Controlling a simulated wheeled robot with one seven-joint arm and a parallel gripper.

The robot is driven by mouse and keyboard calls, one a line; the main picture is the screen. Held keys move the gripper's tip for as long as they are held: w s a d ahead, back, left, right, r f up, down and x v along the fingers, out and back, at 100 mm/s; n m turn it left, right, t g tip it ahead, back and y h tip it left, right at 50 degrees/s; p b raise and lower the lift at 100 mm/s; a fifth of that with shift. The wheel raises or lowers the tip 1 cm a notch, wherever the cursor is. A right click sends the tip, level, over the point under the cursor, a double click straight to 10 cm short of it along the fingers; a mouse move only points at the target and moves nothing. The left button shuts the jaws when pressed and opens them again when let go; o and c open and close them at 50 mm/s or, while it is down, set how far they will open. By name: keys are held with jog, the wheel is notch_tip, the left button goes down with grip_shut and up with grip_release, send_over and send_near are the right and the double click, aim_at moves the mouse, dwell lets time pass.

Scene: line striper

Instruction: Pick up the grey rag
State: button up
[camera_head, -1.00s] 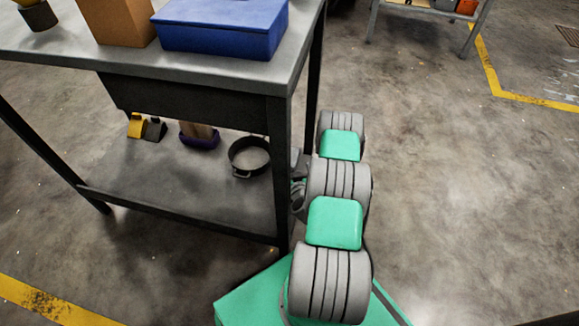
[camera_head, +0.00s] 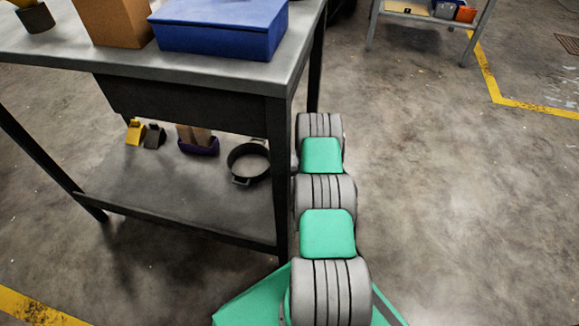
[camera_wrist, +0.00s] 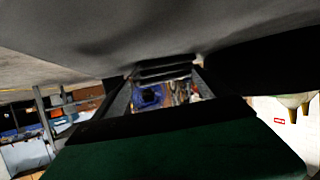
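I cannot make out a grey rag for certain in either view. My gripper (camera_wrist: 165,82) shows in the wrist view as two dark fingers set apart, with background visible between them. Nothing is clearly held there. Dark bars cross near the fingertips, and I cannot tell what they belong to. A broad grey surface (camera_wrist: 90,35) fills the top of that view. In the head view my arm stretches along the right side of the workbench (camera_head: 222,75), and my gripper is hidden there.
The lower shelf (camera_head: 185,205) carries a yellow block (camera_head: 135,132), a dark block (camera_head: 154,136), a purple-based item (camera_head: 199,147) and a dark ring (camera_head: 233,170). A blue box (camera_head: 215,35) and a brown box (camera_head: 113,22) stand on top.

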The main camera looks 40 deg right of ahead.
jog(key=shift+f, duration=0.1)
jog(key=c, duration=1.3)
jog(key=shift+o, duration=0.2)
